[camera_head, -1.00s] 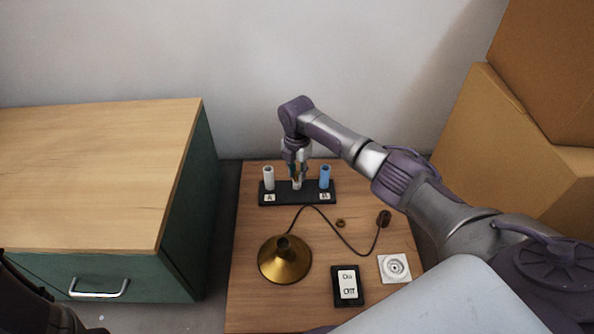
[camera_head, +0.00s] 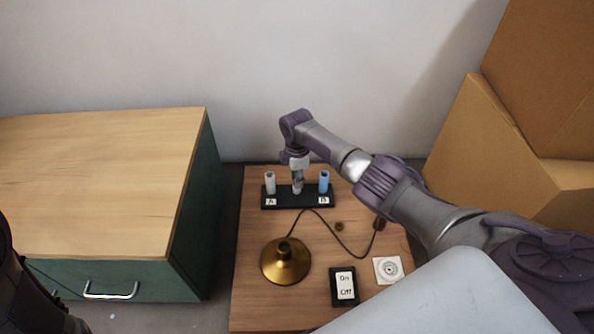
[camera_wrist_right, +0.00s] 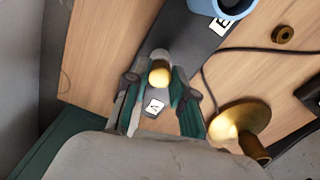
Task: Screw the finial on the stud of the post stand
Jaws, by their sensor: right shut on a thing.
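The black post stand (camera_head: 312,196) stands at the back of the wooden board, with a white post on the left and a blue post on the right. My right gripper (camera_head: 297,181) points down at its middle, between the two posts. In the right wrist view, the round brass finial (camera_wrist_right: 159,74) sits between the fingertips of my right gripper (camera_wrist_right: 157,88), which is shut on it. A pale grey cylinder shows right behind the finial. The stud is hidden, so I cannot tell whether the finial touches it. My left gripper is out of view.
A brass lamp base (camera_head: 285,262) with a brown cord, a small brass ring (camera_head: 339,226), an On/Off switch (camera_head: 345,287) and a white socket plate (camera_head: 388,270) are on the board. A green cabinet (camera_head: 187,215) stands left, cardboard boxes (camera_head: 500,150) right.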

